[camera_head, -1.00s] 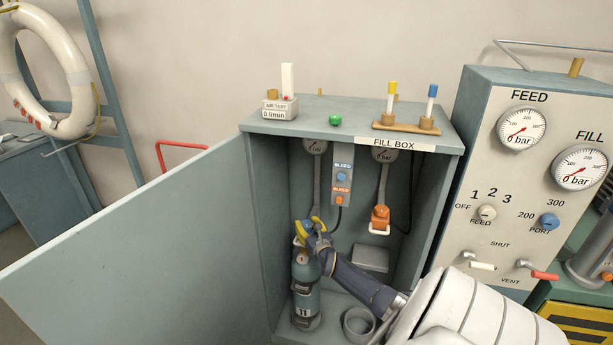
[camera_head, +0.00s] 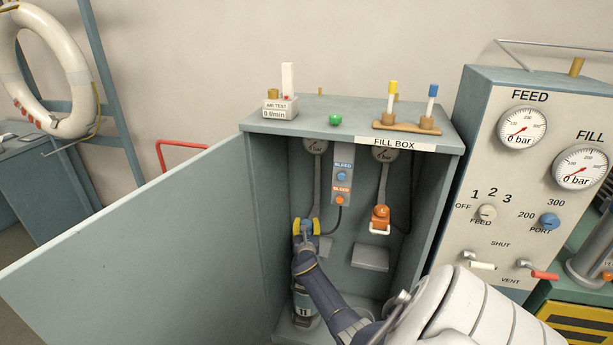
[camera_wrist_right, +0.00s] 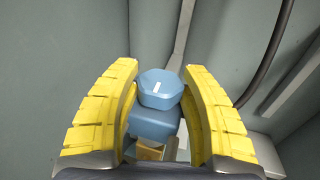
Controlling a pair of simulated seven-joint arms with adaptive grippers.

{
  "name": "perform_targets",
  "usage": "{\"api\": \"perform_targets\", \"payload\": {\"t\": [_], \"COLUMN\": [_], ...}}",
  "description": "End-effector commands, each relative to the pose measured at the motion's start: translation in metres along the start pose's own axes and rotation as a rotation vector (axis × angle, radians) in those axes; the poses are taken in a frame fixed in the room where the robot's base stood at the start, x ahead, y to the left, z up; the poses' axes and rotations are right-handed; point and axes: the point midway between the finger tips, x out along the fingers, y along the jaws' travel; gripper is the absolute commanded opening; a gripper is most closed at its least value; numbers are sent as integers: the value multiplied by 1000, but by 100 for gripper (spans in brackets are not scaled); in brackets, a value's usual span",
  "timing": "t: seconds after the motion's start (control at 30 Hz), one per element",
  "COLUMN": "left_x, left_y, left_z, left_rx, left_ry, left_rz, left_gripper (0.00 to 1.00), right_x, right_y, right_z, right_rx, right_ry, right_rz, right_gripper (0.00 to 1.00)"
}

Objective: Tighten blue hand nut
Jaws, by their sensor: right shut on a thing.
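The gripper and arm hide the nut and much of the cylinder there. My right gripper is shut on the nut. My left gripper is not in view.
The fill box (camera_head: 450,141) has its door (camera_head: 140,255) open to the left. Inside hang an orange-ended connector (camera_head: 380,216) on a hose and a bleed panel (camera_head: 342,185). The gauge panel (camera_head: 535,205) stands at the right. A grey block (camera_head: 370,257) is on the box's back wall.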

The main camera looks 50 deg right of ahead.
Motion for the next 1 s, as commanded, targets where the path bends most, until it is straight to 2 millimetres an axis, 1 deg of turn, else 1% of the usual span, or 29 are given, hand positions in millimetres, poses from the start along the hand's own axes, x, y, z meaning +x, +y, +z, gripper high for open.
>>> {"api": "perform_targets", "payload": {"t": [0.5,0.53,0.7,0.73,1.0], "left_x": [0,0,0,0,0], "left_y": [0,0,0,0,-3], "left_z": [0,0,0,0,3], "left_rx": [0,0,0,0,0], "left_ry": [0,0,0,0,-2], "left_rz": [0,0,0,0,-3], "left_gripper": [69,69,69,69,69], "right_x": [1,1,1,1,-1], "right_y": [-1,-1,-1,-1,0], "right_z": [2,2,2,1,0], "right_rx": [0,0,0,0,0], "right_ry": [-4,-4,-3,-3,-1], "right_rz": [-19,-19,-18,-18,-17], "right_gripper": [15,48,67,69,69]}}
